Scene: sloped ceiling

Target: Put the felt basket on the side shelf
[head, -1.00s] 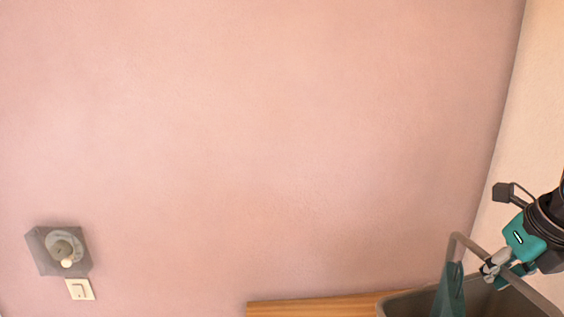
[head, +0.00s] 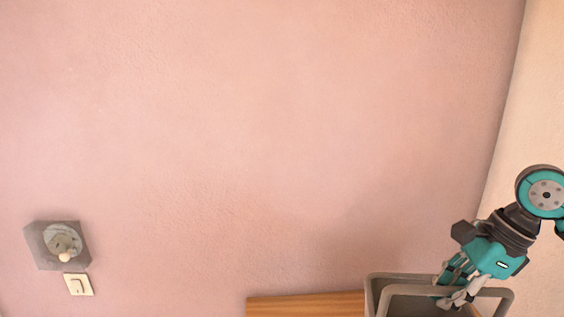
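The felt basket (head: 371,293) is grey and shows at the bottom right of the head view, with its lower part cut off by the frame edge. Its grey handle bar crosses in front of the rim. My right gripper (head: 456,295) reaches down from the right, and its fingers are closed around the handle bar. A wooden board (head: 305,305), which looks like the side shelf, shows at the bottom edge, just left of the basket. I cannot tell whether the basket touches it. My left gripper is not in view.
A pink wall (head: 260,150) fills most of the view, with a paler sloped surface (head: 535,90) at the right. A grey wall fixture (head: 60,243) and a light switch (head: 78,284) are at the lower left. The visible strip of board is bare.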

